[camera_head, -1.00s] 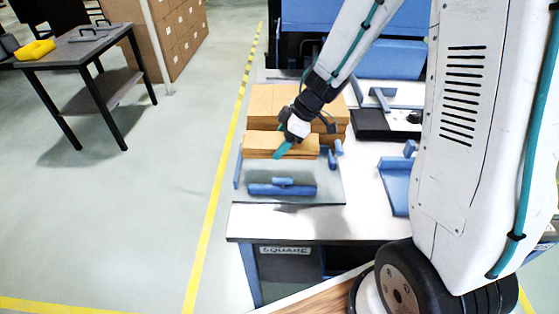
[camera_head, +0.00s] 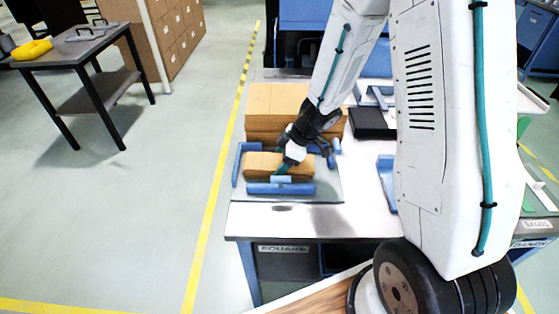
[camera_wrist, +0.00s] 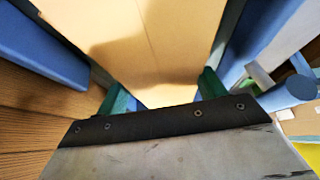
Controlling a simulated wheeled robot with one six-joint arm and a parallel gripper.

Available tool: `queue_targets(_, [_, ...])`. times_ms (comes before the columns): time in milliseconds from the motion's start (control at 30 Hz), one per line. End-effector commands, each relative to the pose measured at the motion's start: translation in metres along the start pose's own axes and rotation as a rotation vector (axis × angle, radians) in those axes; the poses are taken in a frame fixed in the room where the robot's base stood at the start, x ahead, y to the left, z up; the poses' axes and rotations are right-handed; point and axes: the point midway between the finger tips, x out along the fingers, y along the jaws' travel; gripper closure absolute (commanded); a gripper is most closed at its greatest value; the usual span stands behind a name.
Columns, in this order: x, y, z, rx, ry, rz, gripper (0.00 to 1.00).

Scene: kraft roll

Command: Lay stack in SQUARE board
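A stack of tan kraft sheets (camera_head: 252,165) is within the blue rails of the grey board (camera_head: 326,190), close behind its front blue bar (camera_head: 265,189). I cannot tell whether the stack rests on the board or hangs just above it. A SQUARE label (camera_head: 283,249) is on the bench front below. My gripper (camera_head: 282,172) reaches down over the stack, with a teal fingertip showing at its front side. In the wrist view the tan stack (camera_wrist: 155,50) lies between both teal fingers (camera_wrist: 163,93), and the gripper looks shut on it.
A larger tan stack (camera_head: 272,100) stands behind the board. A blue rail (camera_head: 239,165) bounds the board's left, with blue pieces (camera_head: 330,155) at the right. A black box (camera_head: 372,122) is further right. The bench strip (camera_head: 290,222) before the board is clear.

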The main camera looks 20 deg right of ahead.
Motion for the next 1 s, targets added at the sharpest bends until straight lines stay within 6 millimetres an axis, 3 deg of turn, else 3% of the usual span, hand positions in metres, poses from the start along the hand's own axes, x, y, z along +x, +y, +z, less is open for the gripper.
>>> queue_targets(67, [0.000, 0.000, 0.000, 0.000, 0.000, 0.000, 0.11])
queue_targets(467, [-0.009, 0.001, -0.002, 0.001, 0.001, 0.004, 0.11])
queue_targets(1000, [-0.111, 0.001, -0.002, 0.001, 0.001, 0.004, 0.11])
